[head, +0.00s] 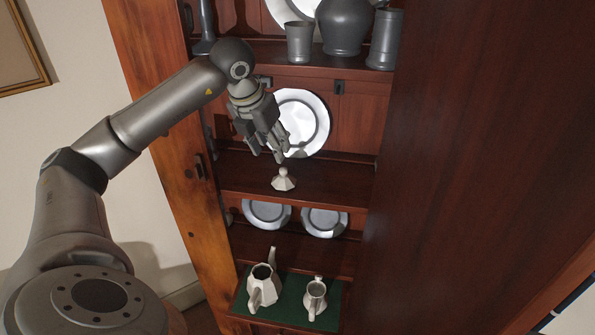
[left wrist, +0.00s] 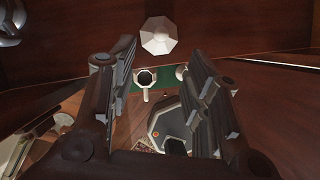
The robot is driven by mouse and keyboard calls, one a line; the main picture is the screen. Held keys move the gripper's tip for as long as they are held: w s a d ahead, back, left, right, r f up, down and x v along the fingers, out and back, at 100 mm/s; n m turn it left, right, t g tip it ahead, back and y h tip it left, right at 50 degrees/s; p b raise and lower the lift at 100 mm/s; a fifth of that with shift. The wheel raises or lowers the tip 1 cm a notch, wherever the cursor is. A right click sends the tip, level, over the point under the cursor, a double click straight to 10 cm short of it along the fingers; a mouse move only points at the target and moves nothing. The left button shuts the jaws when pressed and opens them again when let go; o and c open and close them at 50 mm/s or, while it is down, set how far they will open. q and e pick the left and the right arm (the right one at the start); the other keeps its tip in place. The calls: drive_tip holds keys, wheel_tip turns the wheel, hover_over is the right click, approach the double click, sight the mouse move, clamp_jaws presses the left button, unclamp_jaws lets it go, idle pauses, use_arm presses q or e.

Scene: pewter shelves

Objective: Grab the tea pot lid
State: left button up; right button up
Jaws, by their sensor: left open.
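The tea pot lid (head: 283,180) is a small white faceted piece with a knob, sitting on the middle shelf (head: 335,183) of the cabinet. In the left wrist view the lid (left wrist: 159,36) shows from above as a pale octagon, just beyond the fingertips. My left gripper (head: 268,155) is open and empty, above and slightly left of the lid, not touching it. Its two fingers (left wrist: 158,56) are spread apart in the left wrist view. The white tea pot (head: 262,287) stands lidless on the green mat below. My right gripper is not in view.
A bright plate (head: 303,122) leans behind the gripper. Pewter vessels (head: 343,27) stand on the shelf above. Two plates (head: 324,221) lean on the shelf below. A white jug (head: 316,298) stands beside the tea pot. The shelf right of the lid is clear.

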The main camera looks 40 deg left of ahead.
use_arm(q)
drive_tip(key=p, duration=0.1)
hover_over(282, 169)
drive_tip(key=s, duration=0.3)
drive_tip(key=f, duration=0.4)
drive_tip(key=shift+w+f, duration=0.2)
drive_tip(key=shift+w, duration=0.05)
drive_tip(key=p+x, duration=0.3)
drive_tip(key=x, duration=0.2)
drive_tip(key=shift+w+d, duration=0.15)
drive_tip(key=shift+w, duration=0.05)
drive_tip(key=shift+w+f, duration=0.1)
drive_tip(key=shift+f, duration=0.1)
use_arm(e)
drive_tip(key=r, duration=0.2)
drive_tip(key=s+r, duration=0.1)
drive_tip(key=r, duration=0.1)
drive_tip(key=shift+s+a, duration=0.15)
use_arm(q)
drive_tip(key=c, duration=0.4)
clamp_jaws()
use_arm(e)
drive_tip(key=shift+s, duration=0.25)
